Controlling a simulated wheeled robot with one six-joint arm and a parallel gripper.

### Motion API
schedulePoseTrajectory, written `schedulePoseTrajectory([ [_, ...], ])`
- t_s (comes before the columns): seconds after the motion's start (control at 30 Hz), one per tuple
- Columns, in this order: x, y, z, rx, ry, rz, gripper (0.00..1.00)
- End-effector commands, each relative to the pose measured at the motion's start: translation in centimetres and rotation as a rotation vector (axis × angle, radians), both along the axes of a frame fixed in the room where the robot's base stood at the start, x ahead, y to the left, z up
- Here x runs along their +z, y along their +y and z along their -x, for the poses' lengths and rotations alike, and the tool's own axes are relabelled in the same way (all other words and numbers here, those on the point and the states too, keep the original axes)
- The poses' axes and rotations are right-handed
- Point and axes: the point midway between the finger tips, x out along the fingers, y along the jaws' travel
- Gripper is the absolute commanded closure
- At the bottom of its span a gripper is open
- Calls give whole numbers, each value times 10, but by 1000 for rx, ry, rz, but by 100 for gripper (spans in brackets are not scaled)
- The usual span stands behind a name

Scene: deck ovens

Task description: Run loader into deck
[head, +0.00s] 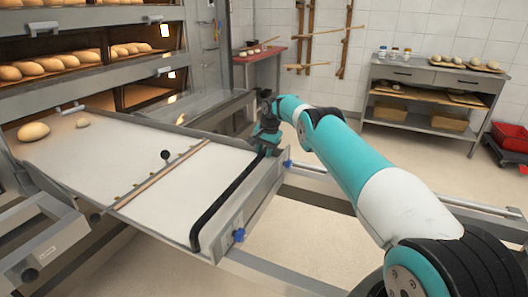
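The loader (120,155) is a white belt bed in a metal frame, sloping in the picture from the oven at upper left toward the front. A large loaf (33,132) and a small bread piece (82,122) lie on its far end. A black bar (225,207) runs across its near end. My gripper (265,146) is at the right-hand end of this bar, touching or very close to it. Its fingers are small and dark, so I cannot tell whether they are shut. The lower deck (145,94) has a lit opening behind the loader's far end; the loader partly hides it.
Upper decks hold several loaves (60,63). A steel workbench (430,95) and red crate (510,137) stand at the right. Floor between is clear.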

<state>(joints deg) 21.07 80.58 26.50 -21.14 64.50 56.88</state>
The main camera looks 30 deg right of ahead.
Motion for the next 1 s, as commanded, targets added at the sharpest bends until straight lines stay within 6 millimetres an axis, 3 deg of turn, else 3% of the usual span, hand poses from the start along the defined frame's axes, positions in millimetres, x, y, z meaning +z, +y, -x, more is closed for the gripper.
schedulePoseTrajectory([
  [0.03,0,0,0,0,-1,1,56],
  [0.07,0,0,0,-1,0,1,50],
  [0.33,1,1,0,-1,0,0,50],
  [0.47,10,0,1,-2,-1,1,50],
  [0.67,49,-5,7,-3,-2,2,50],
  [1.0,135,-13,22,-2,-2,1,50],
])
